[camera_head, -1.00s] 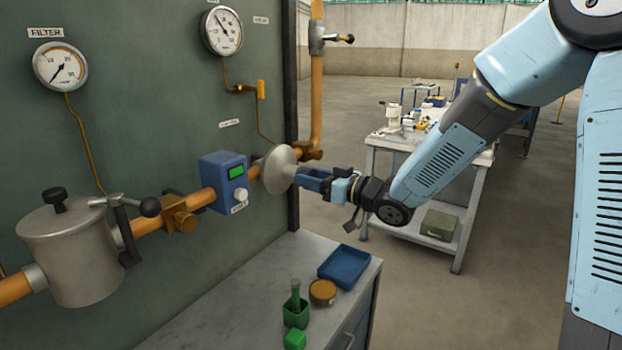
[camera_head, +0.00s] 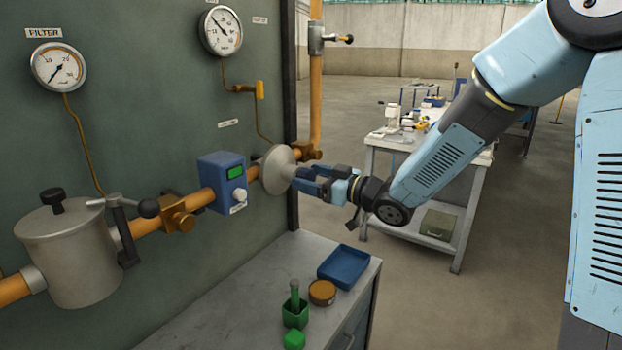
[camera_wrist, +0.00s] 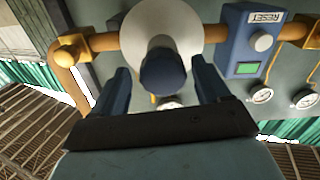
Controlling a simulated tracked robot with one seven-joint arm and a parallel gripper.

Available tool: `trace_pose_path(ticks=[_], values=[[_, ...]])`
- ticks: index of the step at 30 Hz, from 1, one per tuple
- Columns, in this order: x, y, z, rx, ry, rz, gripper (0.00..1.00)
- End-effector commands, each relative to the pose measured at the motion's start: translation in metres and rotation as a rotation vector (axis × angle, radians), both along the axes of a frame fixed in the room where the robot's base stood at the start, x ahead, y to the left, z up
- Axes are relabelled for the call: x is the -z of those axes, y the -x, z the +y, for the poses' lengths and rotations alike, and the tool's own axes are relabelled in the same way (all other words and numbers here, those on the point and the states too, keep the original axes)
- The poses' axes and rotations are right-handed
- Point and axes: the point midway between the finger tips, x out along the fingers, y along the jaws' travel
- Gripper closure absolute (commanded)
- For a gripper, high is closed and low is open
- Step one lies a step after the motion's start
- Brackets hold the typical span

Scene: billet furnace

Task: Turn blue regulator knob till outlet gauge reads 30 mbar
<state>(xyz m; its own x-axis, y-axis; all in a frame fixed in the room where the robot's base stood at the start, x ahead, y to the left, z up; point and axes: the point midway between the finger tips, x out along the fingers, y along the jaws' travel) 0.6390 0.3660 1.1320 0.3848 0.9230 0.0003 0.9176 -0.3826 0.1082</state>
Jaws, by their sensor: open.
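The dark blue regulator knob (camera_wrist: 163,72) sticks out from the pale round regulator body (camera_wrist: 160,28) in the wrist view. My gripper (camera_wrist: 160,68) is open, with one finger on each side of the knob and visible gaps between. In the head view my gripper (camera_head: 306,179) is in front of the regulator disc (camera_head: 276,169), and the knob is largely hidden by the fingers. A round white gauge (camera_head: 221,30) is mounted above the regulator, its needle pointing to the upper left; its numbers are too small to read surely.
A blue box with a green display and white reset button (camera_head: 224,183) sits on the pipe left of the regulator. The FILTER gauge (camera_head: 58,67) and filter vessel (camera_head: 70,252) are further left. A bench below holds a blue tray (camera_head: 344,266) and green items.

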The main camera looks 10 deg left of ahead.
Motion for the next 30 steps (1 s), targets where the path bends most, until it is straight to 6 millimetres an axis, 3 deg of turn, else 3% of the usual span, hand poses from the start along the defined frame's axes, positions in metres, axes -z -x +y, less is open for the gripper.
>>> trace_pose_path(ticks=[8, 21, 30], values=[[0.0, 0.005, -0.014, 0.001, 0.001, -0.001, 0.24], [0.001, 0.036, -0.091, 0.003, 0.001, -0.001, 0.24], [0.001, 0.049, -0.124, 0.002, 0.001, 0.0, 0.24]])
